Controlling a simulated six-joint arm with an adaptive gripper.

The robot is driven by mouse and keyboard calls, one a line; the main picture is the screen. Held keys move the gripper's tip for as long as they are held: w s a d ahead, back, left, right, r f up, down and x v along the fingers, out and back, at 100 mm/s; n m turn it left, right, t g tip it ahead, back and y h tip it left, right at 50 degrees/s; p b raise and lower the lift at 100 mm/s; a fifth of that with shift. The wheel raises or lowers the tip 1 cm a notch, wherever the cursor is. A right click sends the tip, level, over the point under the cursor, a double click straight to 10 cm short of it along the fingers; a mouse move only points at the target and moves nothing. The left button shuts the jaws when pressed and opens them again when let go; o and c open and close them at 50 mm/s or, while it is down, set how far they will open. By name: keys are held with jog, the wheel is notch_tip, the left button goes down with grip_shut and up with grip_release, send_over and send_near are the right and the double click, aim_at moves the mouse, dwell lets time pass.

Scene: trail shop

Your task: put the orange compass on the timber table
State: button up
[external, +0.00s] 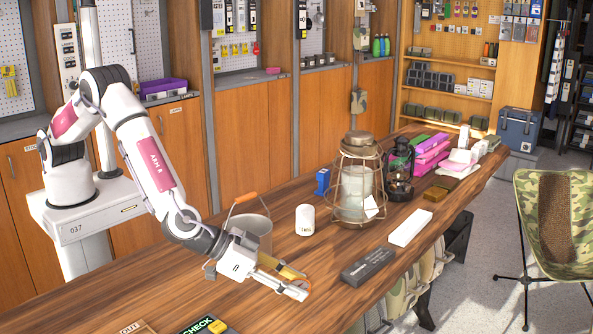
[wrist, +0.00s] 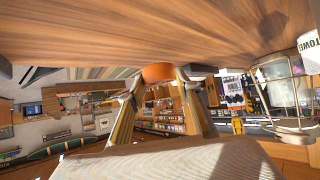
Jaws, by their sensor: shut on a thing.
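My gripper (external: 303,286) reaches low over the near part of the timber table (external: 150,280). In the wrist view its two fingers (wrist: 158,78) are closed on the orange compass (wrist: 158,71), a small rounded orange piece at the fingertips. In the external view the fingers hide most of the compass. The table (wrist: 140,32) fills the top of the wrist view, right beside the compass. I cannot tell whether the compass touches the wood.
A metal bucket (external: 250,231) stands behind my wrist. A dark grey box (external: 367,267) lies right of my gripper, with a white box (external: 410,227) beyond. A white cylinder (external: 305,219) and a caged lantern (external: 355,185) stand farther back. Bare wood lies in front of the gripper.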

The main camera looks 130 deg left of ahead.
jog(key=shift+r, duration=3.85)
jog(key=shift+w, duration=0.1)
jog(key=shift+s+d+f, duration=0.1)
jog(key=shift+s+f, duration=0.4)
jog(key=shift+f, duration=0.1)
jog(key=s+d+r+m+t+h, duration=0.1)
jog(key=s+d+r, duration=0.3)
jog(key=s+d, duration=0.4)
jog(key=s+d+r+m+t+h, duration=0.1)
jog(key=s+d+r+m+h, duration=0.2)
jog(key=s+d, duration=0.6)
jog(key=s+r+m, duration=0.1)
jog(key=s+r, duration=0.1)
jog(key=s, duration=0.3)
jog(key=shift+s+d+m+t+h, duration=0.3)
jog(key=shift+s+t+h, duration=0.05)
jog(key=shift+t+h, duration=0.05)
jog(key=shift+w+r, duration=0.1)
